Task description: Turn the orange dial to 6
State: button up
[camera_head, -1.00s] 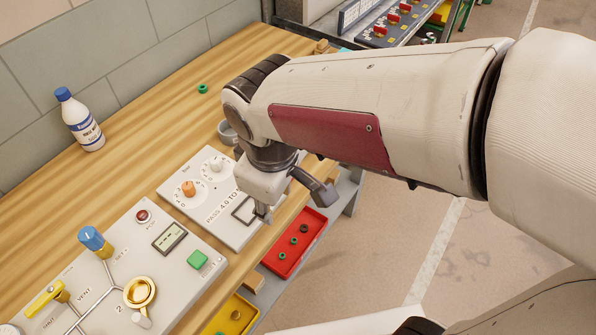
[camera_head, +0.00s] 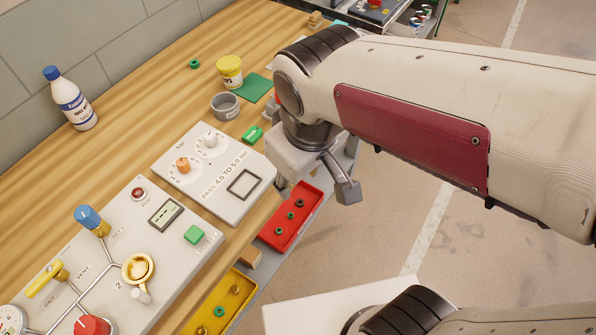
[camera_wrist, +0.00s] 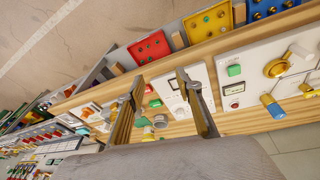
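The orange dial (camera_head: 182,164) sits on a white panel (camera_head: 216,202), on the lower-left of two round printed scales. A white knob (camera_head: 210,139) is on the other scale. The scale numbers are too small to read, so I cannot tell the dial's setting. The panel bears the text "PASS 4.0 TO 5.0" and a black square outline. My gripper is right of the panel in the head view, over the bench's front edge and apart from the dial. In the wrist view my gripper (camera_wrist: 160,80) is open and empty, its fingers spread across the panel; the orange dial is not clearly visible there.
A valve panel with a blue handle (camera_head: 89,219), yellow handle (camera_head: 47,280) and green button (camera_head: 194,235) lies left. A white bottle (camera_head: 70,99) is by the wall. Red (camera_head: 272,238) and yellow bins hang in front.

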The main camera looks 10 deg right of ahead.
jog(key=shift+a, duration=0.1)
dwell(0.4)
send_near(182, 163)
jog(key=shift+m+t+h, duration=0.3)
jog(key=shift+m, duration=0.1)
jog(key=s+d+f, duration=0.1)
jog(key=s+f, duration=0.1)
jog(key=s, duration=0.1)
jog(key=s+d+f, duration=0.1)
jog(key=shift+s+d+f, duration=0.15)
jog(key=shift+d+f, duration=0.15)
jog(key=shift+d, duration=0.1)
jog(key=shift+w+a+r+m+t+y, duration=0.2)
jog(key=shift+w+a+r+m, duration=0.1)
jog(key=shift+w+a+m, duration=0.25)
jog(key=shift+w+a+r+m+t+y, duration=0.1)
jog(key=shift+w+a+r+m+t, duration=0.2)
jog(key=shift+w+m, duration=0.45)
jog(key=shift+w+a+r+m+t+y, duration=0.1)
jog(key=shift+w+a+r+m, duration=0.2)
jog(key=shift+w+a+m, duration=0.35)
jog(key=shift+s+d+f, duration=0.1)
jog(key=shift+s, duration=0.05)
jog(key=shift+x, duration=3.8)
